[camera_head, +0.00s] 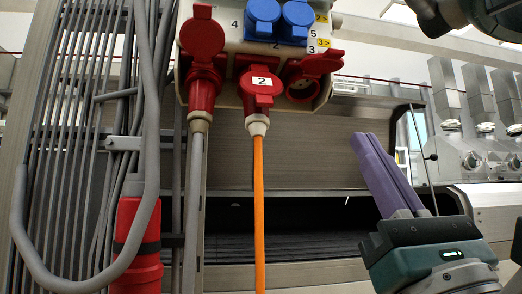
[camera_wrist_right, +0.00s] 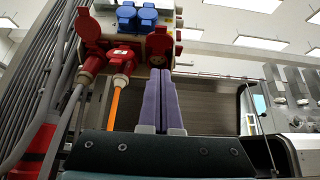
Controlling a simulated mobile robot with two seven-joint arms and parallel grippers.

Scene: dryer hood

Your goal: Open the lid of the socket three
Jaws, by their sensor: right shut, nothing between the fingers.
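Socket three (camera_head: 302,90) is the red socket at the lower right of the grey socket box. Its red lid (camera_head: 316,65) sticks out from the box, and the round socket face shows beneath it, so the lid stands open. My right gripper (camera_head: 367,142) has purple fingers, shut and empty, pointing up below and right of the socket. In the wrist view its fingertips (camera_wrist_right: 161,73) are side by side. They look apart from the lid. My left gripper is not in view.
Left of socket three, a red plug with an orange cable (camera_head: 259,200) hangs from socket two, beside another red plug with a grey cable (camera_head: 196,190). Blue sockets (camera_head: 280,18) sit above. Grey pipes (camera_head: 75,120) fill the left. Space right of the box looks free.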

